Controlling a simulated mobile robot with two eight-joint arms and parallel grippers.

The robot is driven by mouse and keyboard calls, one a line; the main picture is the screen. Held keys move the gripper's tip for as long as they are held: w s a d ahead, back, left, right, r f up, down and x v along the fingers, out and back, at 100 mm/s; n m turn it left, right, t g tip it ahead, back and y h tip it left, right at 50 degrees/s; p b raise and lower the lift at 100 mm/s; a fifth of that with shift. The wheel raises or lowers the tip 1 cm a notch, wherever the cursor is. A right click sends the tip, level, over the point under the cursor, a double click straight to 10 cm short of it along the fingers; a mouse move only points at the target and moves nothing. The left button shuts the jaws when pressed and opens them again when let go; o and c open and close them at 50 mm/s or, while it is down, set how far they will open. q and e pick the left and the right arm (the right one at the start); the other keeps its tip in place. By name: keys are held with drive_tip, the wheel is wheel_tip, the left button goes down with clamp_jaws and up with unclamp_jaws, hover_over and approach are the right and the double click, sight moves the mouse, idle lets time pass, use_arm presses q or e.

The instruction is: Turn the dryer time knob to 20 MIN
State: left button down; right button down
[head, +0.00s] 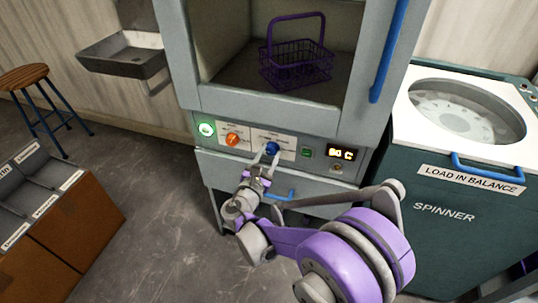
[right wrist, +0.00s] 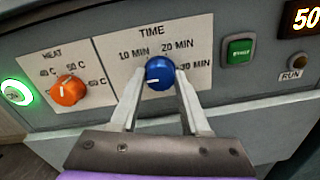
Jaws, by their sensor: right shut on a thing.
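The blue dryer time knob (right wrist: 160,72) sits under the TIME label on the dryer's panel (right wrist: 115,60). Its white mark points left and slightly down in the right wrist view, away from the 20 MIN print (right wrist: 178,45) above it to the right. My right gripper (right wrist: 159,82) is shut on the knob, one finger on each side. In the head view the knob (head: 271,148) shows between the fingertips of my right gripper (head: 265,154). My left gripper is not in view.
On the panel are an orange heat knob (right wrist: 68,91), a lit green button (right wrist: 16,92), a green square button (right wrist: 239,50) and a RUN key switch (right wrist: 296,62). A purple basket (head: 296,62) stands in the dryer. The spinner (head: 455,175) is at the right.

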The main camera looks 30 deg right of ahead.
drive_tip(key=shift+m, duration=0.3)
drive_tip(key=m+p, duration=0.1)
drive_tip(key=m, duration=0.4)
drive_tip(key=m+p, duration=0.1)
drive_tip(key=m, duration=0.4)
drive_tip(key=shift+m+y+p, duration=0.3)
drive_tip(key=shift+m, duration=0.1)
drive_tip(key=m+p, duration=0.1)
drive_tip(key=m, duration=0.5)
drive_tip(key=shift+s, duration=0.1)
drive_tip(key=m+p, duration=0.1)
drive_tip(key=m, duration=0.4)
drive_tip(key=shift+m, duration=0.3)
drive_tip(key=shift+c, duration=1.9)
unclamp_jaws()
